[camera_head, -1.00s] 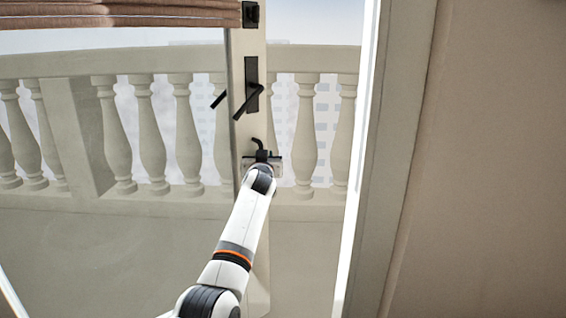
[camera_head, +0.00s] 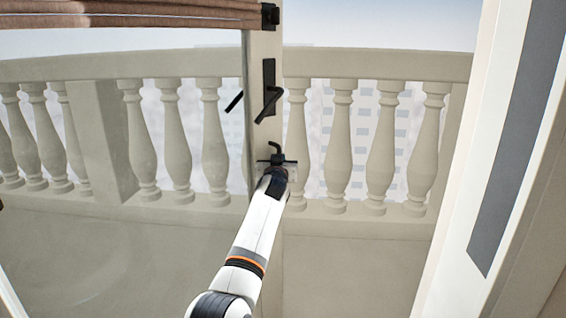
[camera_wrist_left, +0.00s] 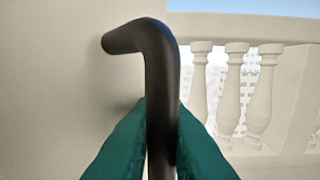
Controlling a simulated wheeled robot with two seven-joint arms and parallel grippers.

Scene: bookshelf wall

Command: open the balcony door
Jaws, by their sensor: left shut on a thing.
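The balcony door (camera_head: 262,140) stands ajar, its pale edge upright near the middle of the head view. To the right of that edge is an open gap onto the balcony. A black lever handle (camera_head: 268,92) sits on the door edge. A lower black bent handle (camera_head: 276,148) is below it, and my left gripper (camera_head: 277,166) is at it. In the left wrist view the green fingers of my left gripper (camera_wrist_left: 160,150) are shut on this dark bent handle (camera_wrist_left: 158,60) from both sides. My right gripper is in neither view.
A stone balustrade (camera_head: 380,150) runs across beyond the door, with balcony floor in front of it. The pale door frame (camera_head: 465,190) stands at the right, with a grey strip (camera_head: 520,150) beside it. A brown blind (camera_head: 130,12) hangs at the upper left.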

